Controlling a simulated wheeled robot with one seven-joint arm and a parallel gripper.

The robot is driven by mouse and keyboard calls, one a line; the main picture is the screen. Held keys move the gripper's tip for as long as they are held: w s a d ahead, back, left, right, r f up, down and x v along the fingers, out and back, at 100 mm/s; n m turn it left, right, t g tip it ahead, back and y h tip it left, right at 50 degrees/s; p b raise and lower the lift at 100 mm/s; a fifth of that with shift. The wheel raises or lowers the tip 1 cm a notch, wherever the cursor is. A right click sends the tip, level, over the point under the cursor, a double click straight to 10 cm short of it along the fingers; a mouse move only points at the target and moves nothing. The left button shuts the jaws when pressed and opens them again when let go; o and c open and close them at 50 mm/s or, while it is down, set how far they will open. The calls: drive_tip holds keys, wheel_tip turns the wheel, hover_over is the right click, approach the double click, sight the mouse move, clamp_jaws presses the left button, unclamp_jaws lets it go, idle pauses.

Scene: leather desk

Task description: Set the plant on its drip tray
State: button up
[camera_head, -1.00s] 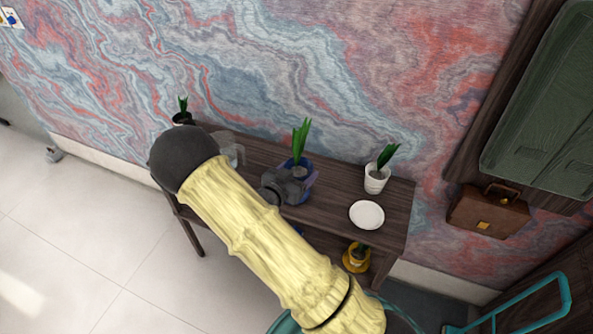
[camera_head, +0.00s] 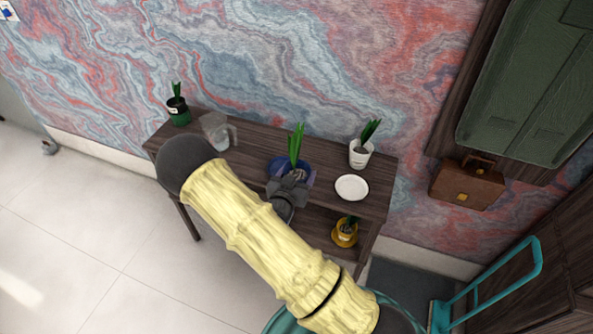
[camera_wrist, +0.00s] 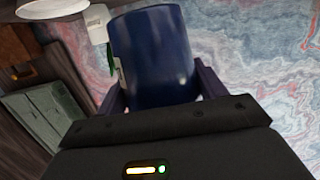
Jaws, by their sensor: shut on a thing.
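A blue pot (camera_wrist: 150,60) with a leafy green plant (camera_head: 296,143) is held in my gripper (camera_head: 289,186). In the wrist view the pot stands between my two fingers, which close on its sides. In the head view my gripper partly covers the pot, over the middle of the table. A wide blue patch (camera_head: 279,165) shows around it; I cannot tell whether this is the pot or a tray under it. A round white dish (camera_head: 351,187) lies empty on the table to the right of my gripper. It also shows in the wrist view (camera_wrist: 50,8).
A white potted plant (camera_head: 360,155) stands behind the dish. A clear jug (camera_head: 217,135) and a dark green potted plant (camera_head: 179,112) stand at the table's left end. A yellow potted plant (camera_head: 345,233) is on the lower shelf. The wall rises directly behind the table (camera_head: 250,146).

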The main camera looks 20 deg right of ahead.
drive_tip(key=s+f+n+t+y, duration=0.1)
drive_tip(key=s+f+n+y, duration=0.2)
drive_tip(key=f, duration=0.3)
drive_tip(key=s+a+f+n+t+y, duration=0.1)
drive_tip(key=s+f+n+y, duration=0.2)
drive_tip(key=f+y, duration=0.3)
drive_tip(key=shift+s+f+n+t, duration=0.15)
drive_tip(key=shift+n+t, duration=0.15)
drive_tip(key=shift+s+a, duration=0.15)
drive_tip(key=shift+a, duration=0.05)
drive_tip(key=shift+d, duration=0.15)
